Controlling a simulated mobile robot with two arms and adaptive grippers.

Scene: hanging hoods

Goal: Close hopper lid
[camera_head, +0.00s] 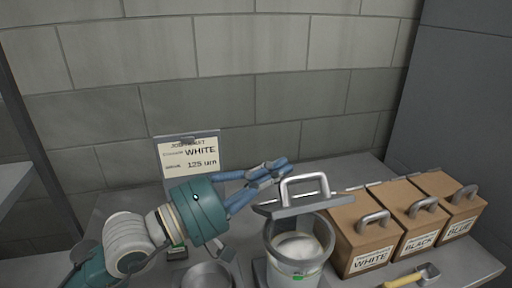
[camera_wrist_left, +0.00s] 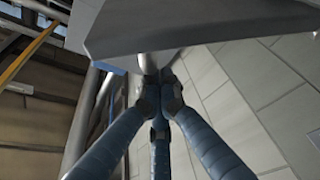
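The hopper (camera_head: 292,262) is a grey round bin with white powder inside. Its grey lid (camera_head: 310,206) is tilted up above the opening, with the front of the mouth uncovered. A pale loop handle (camera_head: 322,179) stands on the lid. My left gripper (camera_head: 277,169) comes in from the left, its blue fingers drawn together at the tips close to the handle's left side. In the left wrist view, the fingertips (camera_wrist_left: 159,92) meet at the end of a silver bar (camera_wrist_left: 148,62) below a grey plate. I cannot tell whether they clasp the bar. My right gripper is not in view.
Brown boxes with grey handles stand right of the hopper, one labelled WHITE (camera_head: 359,240), one BLACK (camera_head: 402,216), one BLUE (camera_head: 452,208). A yellow-handled scoop (camera_head: 409,277) lies in front. A round metal bowl (camera_head: 208,276) is left of the hopper. A sign (camera_head: 190,158) stands behind.

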